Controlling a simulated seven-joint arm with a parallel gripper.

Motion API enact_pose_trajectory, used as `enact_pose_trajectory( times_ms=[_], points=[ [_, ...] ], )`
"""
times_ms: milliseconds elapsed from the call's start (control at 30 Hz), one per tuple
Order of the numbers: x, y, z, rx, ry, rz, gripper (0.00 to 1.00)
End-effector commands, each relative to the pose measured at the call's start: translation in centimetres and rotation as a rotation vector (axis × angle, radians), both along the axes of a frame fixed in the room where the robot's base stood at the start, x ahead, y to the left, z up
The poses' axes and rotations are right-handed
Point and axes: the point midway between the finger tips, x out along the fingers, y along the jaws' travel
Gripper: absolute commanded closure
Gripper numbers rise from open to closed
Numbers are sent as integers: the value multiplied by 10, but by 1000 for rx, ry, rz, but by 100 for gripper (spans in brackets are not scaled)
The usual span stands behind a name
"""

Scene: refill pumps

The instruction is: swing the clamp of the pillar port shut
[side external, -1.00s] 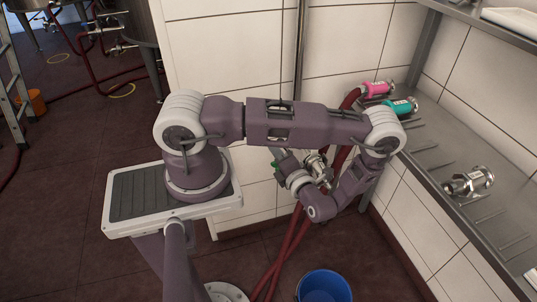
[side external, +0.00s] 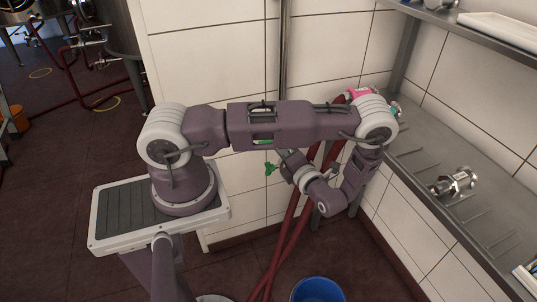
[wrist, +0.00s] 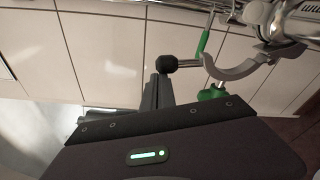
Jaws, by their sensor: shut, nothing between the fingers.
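The clamp (wrist: 240,70) of the port shows in the wrist view at upper right, as a grey curved jaw standing open from the shiny steel pipework. A green wing nut (wrist: 212,93) hangs below it; a green wing nut also shows in the side view (side external: 270,168). A black ball knob (wrist: 166,63) on a short steel rod sticks out left of the jaw. My gripper (wrist: 158,88) is shut and empty, its dark fingers just below the knob; whether they touch it I cannot tell.
A green handle (wrist: 203,40) stands beside the steel pipework. Red hoses (side external: 296,222) run down behind my wrist. A blue bucket (side external: 318,290) stands on the floor.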

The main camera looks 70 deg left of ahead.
Motion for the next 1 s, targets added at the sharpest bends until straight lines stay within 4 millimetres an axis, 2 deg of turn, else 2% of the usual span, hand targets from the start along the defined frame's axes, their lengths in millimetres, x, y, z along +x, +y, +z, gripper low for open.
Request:
enact_pose_trajectory(
  times_ms=[433,833,1000],
  points=[
    [66,0,7,0,9,-1,100],
    [122,0,-10,1,363,0,100],
    [143,0,-23,0,396,-1,100]
  ],
)
